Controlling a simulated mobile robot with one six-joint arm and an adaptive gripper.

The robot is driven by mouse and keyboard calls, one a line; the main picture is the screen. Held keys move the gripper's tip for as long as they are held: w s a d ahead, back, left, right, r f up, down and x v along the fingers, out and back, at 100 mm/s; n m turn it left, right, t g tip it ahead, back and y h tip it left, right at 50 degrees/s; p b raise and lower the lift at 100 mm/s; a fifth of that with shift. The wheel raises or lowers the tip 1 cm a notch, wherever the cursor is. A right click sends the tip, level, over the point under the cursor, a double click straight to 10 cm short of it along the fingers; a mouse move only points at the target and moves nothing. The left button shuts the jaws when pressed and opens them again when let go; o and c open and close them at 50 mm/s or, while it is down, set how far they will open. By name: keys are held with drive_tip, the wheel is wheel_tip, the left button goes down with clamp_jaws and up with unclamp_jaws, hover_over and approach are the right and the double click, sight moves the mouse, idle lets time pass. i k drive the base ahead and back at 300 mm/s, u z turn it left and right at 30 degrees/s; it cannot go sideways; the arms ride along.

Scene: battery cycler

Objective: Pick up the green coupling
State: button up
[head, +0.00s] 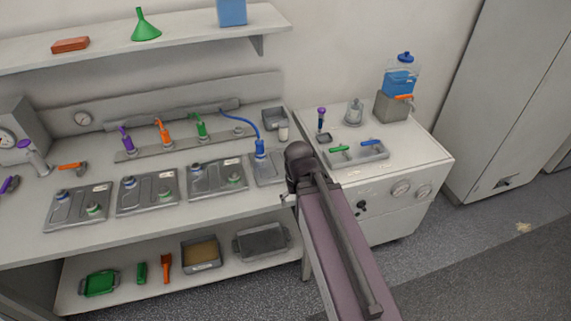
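A green coupling (201,127) stands upright in a grey rail (184,142) at the back of the left bench, in the head view. An orange coupling (163,132) and a purple coupling (127,140) stand to its left in the same rail. A blue coupling (260,148) with a blue hose sits further right on a grey plate. My arm rises from the bottom right, and its dark joint shows right of the blue coupling. My gripper cannot be made out; the arm hides what lies behind it.
Flat grey units (147,194) with green and blue fittings lie in front of the rail. A grey tray (372,157) with green- and blue-handled items sits on the right cabinet (425,163). An upper shelf (192,33) overhangs the bench. A lower shelf (218,273) holds trays.

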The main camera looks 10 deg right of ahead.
sight(201, 126)
drive_tip(key=z, duration=0.15)
drive_tip(key=k, duration=0.65)
drive_tip(key=u, duration=0.5)
drive_tip(key=i, duration=1.45)
drive_tip(key=z, duration=0.2)
